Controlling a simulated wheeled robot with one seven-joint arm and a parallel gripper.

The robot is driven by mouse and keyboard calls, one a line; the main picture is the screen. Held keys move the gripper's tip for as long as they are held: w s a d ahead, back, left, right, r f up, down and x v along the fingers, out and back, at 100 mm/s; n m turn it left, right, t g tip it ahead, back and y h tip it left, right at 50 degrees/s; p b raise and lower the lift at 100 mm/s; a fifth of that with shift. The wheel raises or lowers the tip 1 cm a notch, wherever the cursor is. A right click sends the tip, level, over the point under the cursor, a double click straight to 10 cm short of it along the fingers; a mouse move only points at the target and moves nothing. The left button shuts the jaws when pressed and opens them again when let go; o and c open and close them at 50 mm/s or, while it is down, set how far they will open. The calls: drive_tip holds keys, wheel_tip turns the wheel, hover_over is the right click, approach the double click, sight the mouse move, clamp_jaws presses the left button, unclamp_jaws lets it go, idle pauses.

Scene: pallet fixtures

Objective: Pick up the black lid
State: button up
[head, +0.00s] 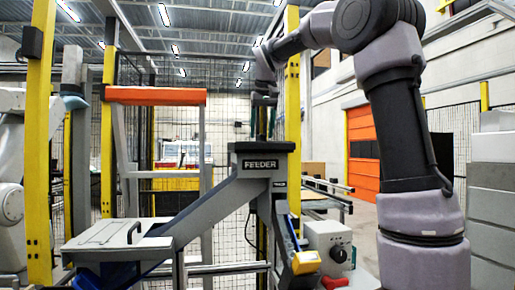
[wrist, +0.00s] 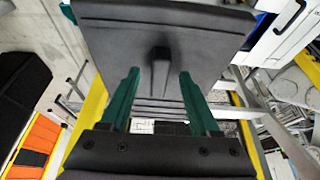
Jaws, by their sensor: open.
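The black lid (wrist: 215,45) fills the upper middle of the wrist view as a dark flat panel with a narrow raised ridge at its centre. In the head view, a dark top (head: 262,146) on the grey feeder, above the FEEDER label, appears to be this lid, seen nearly edge-on. My gripper (wrist: 159,76) is open, its two green fingers on either side of the ridge. Gaps show between the ridge and both fingers, and nothing is held. In the head view my gripper (head: 262,122) is small and dark, just above the feeder top; its fingertips are hard to make out.
The grey feeder chute (head: 205,210) slopes down left to a flat cover with a black handle (head: 133,230). Yellow posts (head: 40,140) and mesh fencing stand around.

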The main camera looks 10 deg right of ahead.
drive_tip(key=shift+w+f, duration=0.25)
drive_tip(key=shift+f, duration=0.35)
clamp_jaws()
